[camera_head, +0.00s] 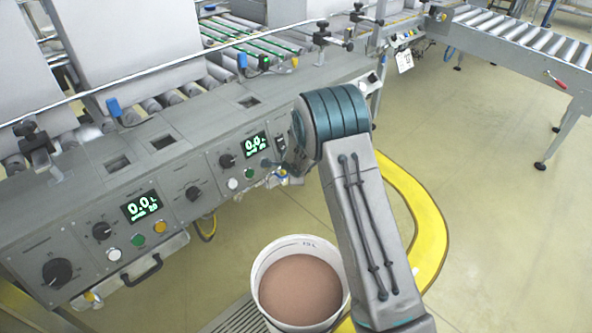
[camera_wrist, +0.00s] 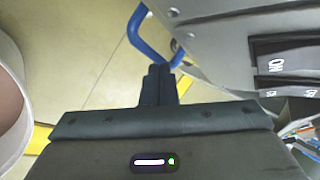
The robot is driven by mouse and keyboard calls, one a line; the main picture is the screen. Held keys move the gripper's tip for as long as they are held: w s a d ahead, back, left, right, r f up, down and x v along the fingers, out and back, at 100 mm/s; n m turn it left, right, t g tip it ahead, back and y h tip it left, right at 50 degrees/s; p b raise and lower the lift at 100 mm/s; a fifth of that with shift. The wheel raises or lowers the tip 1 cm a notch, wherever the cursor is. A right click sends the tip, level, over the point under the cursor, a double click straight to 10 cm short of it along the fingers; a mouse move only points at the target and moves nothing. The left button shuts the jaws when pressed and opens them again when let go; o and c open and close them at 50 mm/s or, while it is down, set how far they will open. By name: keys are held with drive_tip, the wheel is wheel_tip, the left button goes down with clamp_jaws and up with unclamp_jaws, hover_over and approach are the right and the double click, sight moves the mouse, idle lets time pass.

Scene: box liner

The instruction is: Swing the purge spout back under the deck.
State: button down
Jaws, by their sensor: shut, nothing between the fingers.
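My gripper (camera_wrist: 159,72) is shut with its two dark fingers together and nothing between them. A blue bent bar (camera_wrist: 150,42) curves just beyond the fingertips in the wrist view and meets the grey machine side; it may be part of the purge spout, but I cannot tell. Whether the fingertips touch it is unclear. In the head view my arm covers much of this area, and I cannot make out the spout clearly. The grey deck with its control panels (camera_head: 185,190) runs along the left, and my gripper is close to its front, near the right-hand display.
A white bucket of brown material (camera_head: 265,270) stands on the floor below the deck; its side shows at the left of the wrist view (camera_wrist: 12,60). A rocker switch (camera_wrist: 285,62) and cables are right of the fingers. Yellow floor marking (camera_head: 425,215) curves past; floor beyond is clear.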

drive_tip(key=s+d+r+m+h+p, duration=0.2)
drive_tip(key=s+d+r+m+p, duration=0.45)
drive_tip(key=r+m, duration=0.55)
drive_tip(key=s+d+r+m+h+p, duration=0.2)
drive_tip(key=s+d+r+m+p, duration=0.45)
drive_tip(key=r, duration=0.85)
drive_tip(key=s+d+r+m+h+p, duration=0.2)
drive_tip(key=s+d+r+m+p, duration=0.4)
drive_tip(key=r+m, duration=0.65)
drive_tip(key=s+a+r+m+g+y+p, duration=0.2)
drive_tip(key=s+r+m+p, duration=0.4)
drive_tip(key=s+m, duration=0.5)
drive_tip(key=s+a+r+m+g+y+p, duration=0.2)
drive_tip(key=s+r+m+p, duration=0.4)
drive_tip(key=s+r+m, duration=0.3)
drive_tip(key=s+m+g+y, duration=0.1)
drive_tip(key=s+m, duration=0.1)
drive_tip(key=m, duration=0.1)
drive_tip(key=shift+a+r+m+y, duration=0.15)
drive_tip(key=shift+a+m+y, duration=0.15)
drive_tip(key=shift+a+y, duration=0.1)
